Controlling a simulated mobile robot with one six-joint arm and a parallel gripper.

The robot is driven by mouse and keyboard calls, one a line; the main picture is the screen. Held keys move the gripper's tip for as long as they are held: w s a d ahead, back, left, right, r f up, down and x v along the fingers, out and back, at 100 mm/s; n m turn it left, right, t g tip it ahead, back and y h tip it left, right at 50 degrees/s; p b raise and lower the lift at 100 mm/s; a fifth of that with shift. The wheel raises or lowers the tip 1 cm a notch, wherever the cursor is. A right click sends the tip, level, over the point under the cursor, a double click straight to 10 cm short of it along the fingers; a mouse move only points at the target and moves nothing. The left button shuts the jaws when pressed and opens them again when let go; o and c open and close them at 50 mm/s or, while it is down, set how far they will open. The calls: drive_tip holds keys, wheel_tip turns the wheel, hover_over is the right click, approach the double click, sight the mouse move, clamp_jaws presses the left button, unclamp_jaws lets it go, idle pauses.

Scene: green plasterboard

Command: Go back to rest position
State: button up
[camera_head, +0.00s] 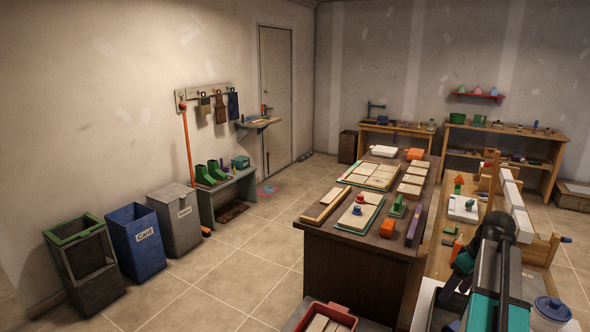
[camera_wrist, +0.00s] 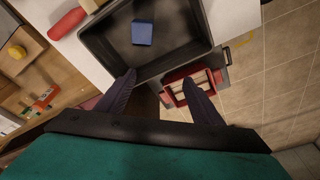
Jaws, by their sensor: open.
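My gripper (camera_wrist: 157,84) is open, with its two dark fingers spread apart and nothing between them. It hangs over the near edge of a dark grey tray (camera_wrist: 108,62) in the wrist view. A blue block (camera_wrist: 142,32) lies inside that tray, beyond the fingertips and apart from them. In the head view my arm fills the lower right, and I cannot make out the fingertips clearly there.
A red crate with light wooden pieces (camera_head: 341,313) stands on the near side; it also shows in the wrist view (camera_wrist: 170,93). A red cylinder (camera_wrist: 67,24) lies left of the tray. A dark workbench (camera_head: 350,262) holds several boards. Tiled floor (camera_head: 240,262) is clear left of it.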

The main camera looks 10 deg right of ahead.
drive_tip(key=w+a+f+m+g, duration=0.1)
drive_tip(key=w+a+f, duration=0.1)
drive_tip(key=a+f, duration=1.1)
drive_tip(key=w+a+f+m+g, duration=0.1)
drive_tip(key=w+a+f, duration=0.1)
drive_tip(key=a+f, duration=1.1)
drive_tip(key=s+a+f+h, duration=0.1)
drive_tip(key=s+a+f, duration=0.1)
drive_tip(key=a, duration=0.5)
drive_tip(key=s+a+f, duration=0.2)
drive_tip(key=a, duration=0.6)
drive_tip(key=s+f+g+b, duration=0.4)
drive_tip(key=s+f+g, duration=0.2)
drive_tip(key=s+f, duration=1.6)
drive_tip(key=s, duration=0.4)
drive_tip(key=shift+s+f+m+b, duration=0.15)
drive_tip(key=shift+f+m+b, duration=0.1)
drive_tip(key=shift+m+b, duration=0.05)
drive_tip(key=shift+a, duration=0.1)
